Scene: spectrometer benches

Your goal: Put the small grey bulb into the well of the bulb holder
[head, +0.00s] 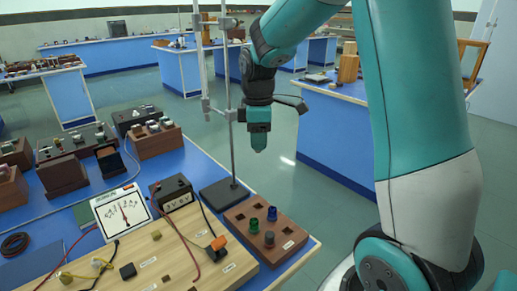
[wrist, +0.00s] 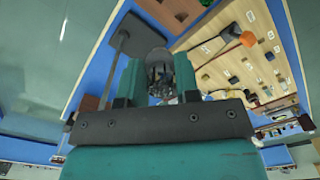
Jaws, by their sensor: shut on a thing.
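My gripper (head: 259,140) hangs high in the head view, above and behind the bench edge, right of a metal stand. It is shut on a small grey bulb (wrist: 158,62), which shows between the teal jaws in the wrist view. In the head view only a small greyish tip shows below the jaws. A small black block (head: 128,271) and an orange-and-black block (head: 217,244) sit on the wooden board (head: 160,262). I cannot tell which piece is the bulb holder, and no well is clearly visible on the board.
The stand's rod (head: 231,145) rises close left of my gripper. A dial meter (head: 122,212), a black power box (head: 172,191) and wires crowd the board.

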